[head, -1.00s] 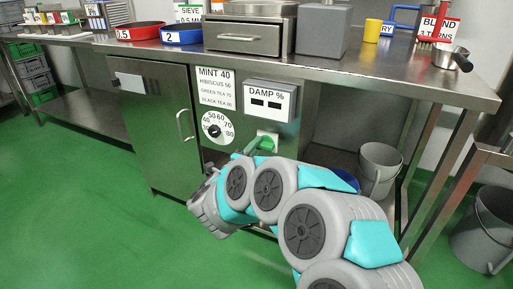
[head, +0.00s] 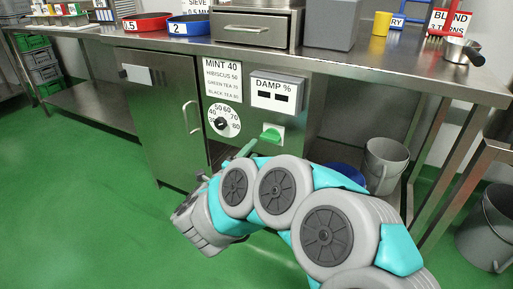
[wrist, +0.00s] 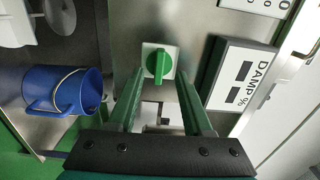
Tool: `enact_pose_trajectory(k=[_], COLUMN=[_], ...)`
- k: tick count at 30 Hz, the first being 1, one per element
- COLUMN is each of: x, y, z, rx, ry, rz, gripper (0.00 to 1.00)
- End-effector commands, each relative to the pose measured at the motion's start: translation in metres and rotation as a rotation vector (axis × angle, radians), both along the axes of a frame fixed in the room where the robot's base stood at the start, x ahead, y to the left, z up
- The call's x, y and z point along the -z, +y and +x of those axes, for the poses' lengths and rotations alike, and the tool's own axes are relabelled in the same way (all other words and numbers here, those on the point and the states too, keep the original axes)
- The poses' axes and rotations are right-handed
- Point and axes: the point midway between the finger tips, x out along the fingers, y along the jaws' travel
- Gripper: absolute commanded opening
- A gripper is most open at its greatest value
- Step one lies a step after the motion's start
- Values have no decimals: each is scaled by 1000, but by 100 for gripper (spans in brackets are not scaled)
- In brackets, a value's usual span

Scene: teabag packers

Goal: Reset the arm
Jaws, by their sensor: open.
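My gripper (wrist: 160,76) is open and empty, its two green fingers apart in the wrist view. A green rotary switch (wrist: 159,62) on a white plate shows between and beyond the fingertips. My arm is folded low in front of the cabinet, with a green finger (head: 245,149) just left of and below the switch. The other finger is hidden in the head view.
A blue container (wrist: 55,90) and a grey bucket (head: 385,165) stand in the open bay at right. The steel worktop (head: 350,62) overhangs. Green floor at left is clear.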

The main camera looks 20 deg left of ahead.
Motion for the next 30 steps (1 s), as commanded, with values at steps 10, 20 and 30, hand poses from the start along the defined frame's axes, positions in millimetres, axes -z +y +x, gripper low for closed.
enact_pose_trajectory(k=[10, 20, 30], x=[0, -7, -62], y=[0, 2, 18], z=[-4, 4, 23], rx=[0, -39, -429], ry=[-1, 21, 162], rz=[-1, -1, -109], gripper=[50, 50, 50])
